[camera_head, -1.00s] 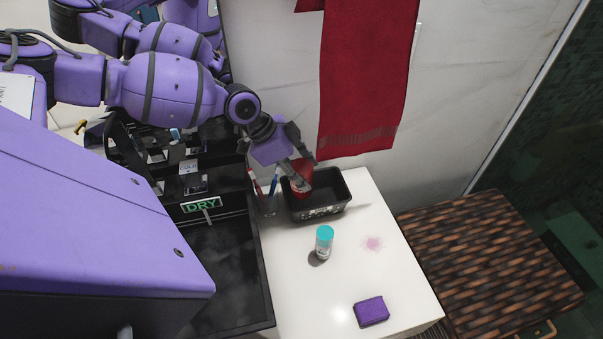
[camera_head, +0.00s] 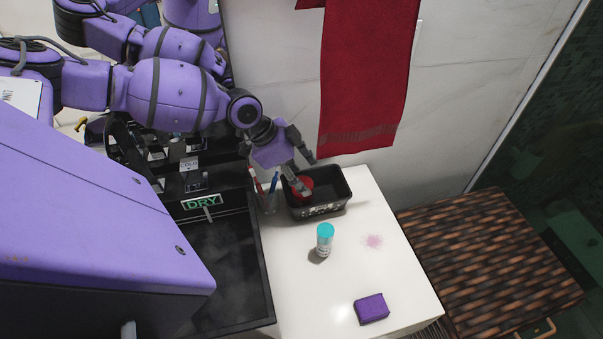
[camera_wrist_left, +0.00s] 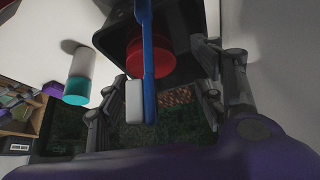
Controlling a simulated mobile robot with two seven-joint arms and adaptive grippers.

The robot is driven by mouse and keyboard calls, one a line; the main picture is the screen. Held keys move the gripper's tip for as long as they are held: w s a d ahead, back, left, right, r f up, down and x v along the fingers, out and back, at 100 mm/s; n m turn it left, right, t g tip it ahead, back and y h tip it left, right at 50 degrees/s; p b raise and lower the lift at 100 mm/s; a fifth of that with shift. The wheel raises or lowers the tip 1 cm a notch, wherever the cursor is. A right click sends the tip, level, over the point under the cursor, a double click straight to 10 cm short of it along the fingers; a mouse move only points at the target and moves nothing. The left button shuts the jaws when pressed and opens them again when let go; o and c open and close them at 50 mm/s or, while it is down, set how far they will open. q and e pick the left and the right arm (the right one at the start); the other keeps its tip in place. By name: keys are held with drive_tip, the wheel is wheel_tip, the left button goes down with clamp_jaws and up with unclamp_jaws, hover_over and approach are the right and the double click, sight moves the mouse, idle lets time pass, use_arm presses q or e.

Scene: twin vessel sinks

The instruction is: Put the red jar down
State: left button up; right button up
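The red jar (camera_head: 303,187) sits inside the black bin (camera_head: 326,211) on the white counter. My left gripper (camera_head: 304,166) is above the bin with its fingers spread apart. In the left wrist view, the red jar (camera_wrist_left: 158,58) shows in the bin beyond the wide-open fingertips, with no finger closed on it. A blue toothbrush (camera_wrist_left: 149,60) crosses in front of the jar there and hides part of it.
Toothbrushes (camera_head: 273,183) stand beside the bin's left side. A teal-capped bottle (camera_head: 325,241) and a purple block (camera_head: 371,309) are on the counter. A dark red towel (camera_head: 365,75) hangs behind. The counter right of the bottle is clear, apart from a pink stain (camera_head: 374,241).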

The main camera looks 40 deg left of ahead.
use_arm(q)
drive_tip(key=shift+w+r, duration=0.1)
drive_tip(key=shift+r, duration=0.25)
drive_tip(key=p+v, duration=0.2)
drive_tip(key=v, duration=1)
drive_tip(key=shift+w+d+r, duration=0.1)
drive_tip(key=shift+r, duration=0.2)
idle(0.8)
